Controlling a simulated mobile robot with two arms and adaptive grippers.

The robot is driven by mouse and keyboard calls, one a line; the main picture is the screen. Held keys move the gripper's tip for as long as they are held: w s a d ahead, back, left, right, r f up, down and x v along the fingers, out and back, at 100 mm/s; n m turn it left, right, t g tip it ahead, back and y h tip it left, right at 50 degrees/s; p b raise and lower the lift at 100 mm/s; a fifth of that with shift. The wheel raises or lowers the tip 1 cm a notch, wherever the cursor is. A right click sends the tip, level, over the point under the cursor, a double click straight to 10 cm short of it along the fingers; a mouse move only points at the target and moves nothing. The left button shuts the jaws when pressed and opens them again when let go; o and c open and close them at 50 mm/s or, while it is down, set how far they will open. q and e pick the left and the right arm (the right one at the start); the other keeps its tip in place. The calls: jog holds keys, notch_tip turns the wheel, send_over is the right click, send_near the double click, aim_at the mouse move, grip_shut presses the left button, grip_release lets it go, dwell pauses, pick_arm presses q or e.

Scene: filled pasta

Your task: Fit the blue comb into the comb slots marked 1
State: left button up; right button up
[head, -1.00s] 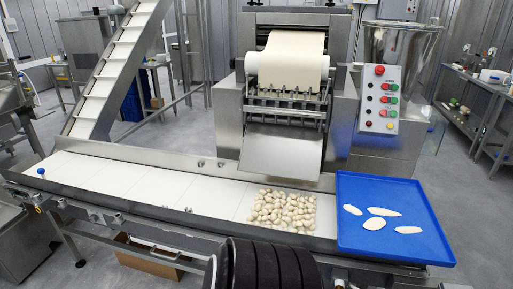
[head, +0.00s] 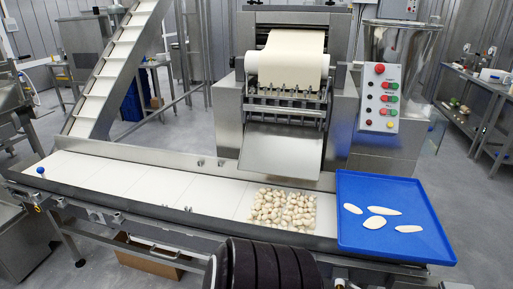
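I cannot make out a blue comb in the head view. The pasta machine (head: 228,120) stands at the back centre with a pale dough sheet (head: 296,55) over its roller. Below the sheet is a row of small metal fittings (head: 285,112) above a sloping steel chute (head: 281,150). I see no readable mark 1 and cannot tell whether these fittings are the comb slots. Neither of my grippers is in view.
A white conveyor belt (head: 150,188) runs across the front, carrying a patch of filled pasta (head: 268,208). A blue tray (head: 400,247) with several flat dough pieces (head: 380,211) sits at its right end. The belt's left stretch is clear.

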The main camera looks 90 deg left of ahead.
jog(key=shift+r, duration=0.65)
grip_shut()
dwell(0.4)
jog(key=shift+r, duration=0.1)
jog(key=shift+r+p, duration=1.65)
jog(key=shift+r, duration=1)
